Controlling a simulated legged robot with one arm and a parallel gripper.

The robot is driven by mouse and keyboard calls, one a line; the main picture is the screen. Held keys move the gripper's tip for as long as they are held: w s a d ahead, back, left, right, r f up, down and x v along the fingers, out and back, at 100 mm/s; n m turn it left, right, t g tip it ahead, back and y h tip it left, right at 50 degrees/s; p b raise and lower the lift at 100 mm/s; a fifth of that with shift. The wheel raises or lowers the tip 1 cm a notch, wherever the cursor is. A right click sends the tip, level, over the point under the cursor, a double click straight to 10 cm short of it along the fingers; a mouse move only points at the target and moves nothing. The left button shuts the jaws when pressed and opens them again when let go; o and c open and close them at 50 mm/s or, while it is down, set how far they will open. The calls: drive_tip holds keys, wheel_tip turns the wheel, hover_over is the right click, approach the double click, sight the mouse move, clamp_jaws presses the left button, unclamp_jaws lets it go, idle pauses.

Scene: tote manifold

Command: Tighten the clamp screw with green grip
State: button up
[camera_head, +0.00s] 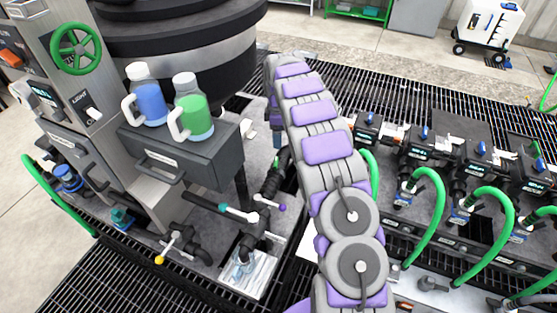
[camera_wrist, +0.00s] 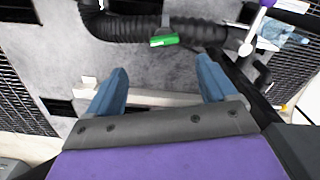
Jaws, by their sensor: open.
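The green grip of the clamp screw (camera_wrist: 164,40) shows in the wrist view, just above the middle. It sits at the lower side of a ribbed black hose (camera_wrist: 140,27), below a grey clamp band around that hose. My gripper (camera_wrist: 161,78) is open, with two blue fingers spread wide and nothing between them. The green grip lies beyond the fingertips, between them in the picture, and apart from them. In the head view I cannot make out the green grip or my fingers; my arm crosses the middle there.
A purple-tipped lever (camera_wrist: 256,25) stands right of the hose. A pale bar (camera_wrist: 160,97) runs behind my fingers. In the head view, a grey cabinet (camera_head: 185,160) carries a blue bottle (camera_head: 147,97) and a green bottle (camera_head: 192,108). Green hoses (camera_head: 437,210) arch at the right.

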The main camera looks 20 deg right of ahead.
drive_tip(key=b, duration=0.1)
approach(275, 161)
drive_tip(key=a+f, duration=0.1)
drive_tip(key=a, duration=0.1)
drive_tip(key=d+f, duration=0.1)
drive_tip(key=f, duration=0.1)
drive_tip(key=d+f+b, duration=0.1)
drive_tip(key=f, duration=0.2)
drive_tip(key=d+f, duration=0.1)
drive_tip(key=f, duration=0.1)
drive_tip(key=shift+s+d+f+b, duration=0.15)
drive_tip(key=shift+d+b, duration=0.1)
drive_tip(key=shift+b, duration=0.15)
drive_tip(key=shift+a+f, duration=0.2)
drive_tip(key=shift+f, duration=0.1)
drive_tip(key=shift+a+f, duration=0.1)
drive_tip(key=shift+a, duration=1)
drive_tip(key=shift+d+f, duration=0.1)
drive_tip(key=shift+d, duration=0.8)
drive_tip(key=c, duration=0.4)
drive_tip(key=shift+d, duration=0.15)
drive_tip(key=shift+c, duration=0.5)
drive_tip(key=shift+a, duration=0.65)
drive_tip(key=c, duration=0.6)
drive_tip(key=shift+o, duration=0.2)
drive_tip(key=shift+d, duration=0.15)
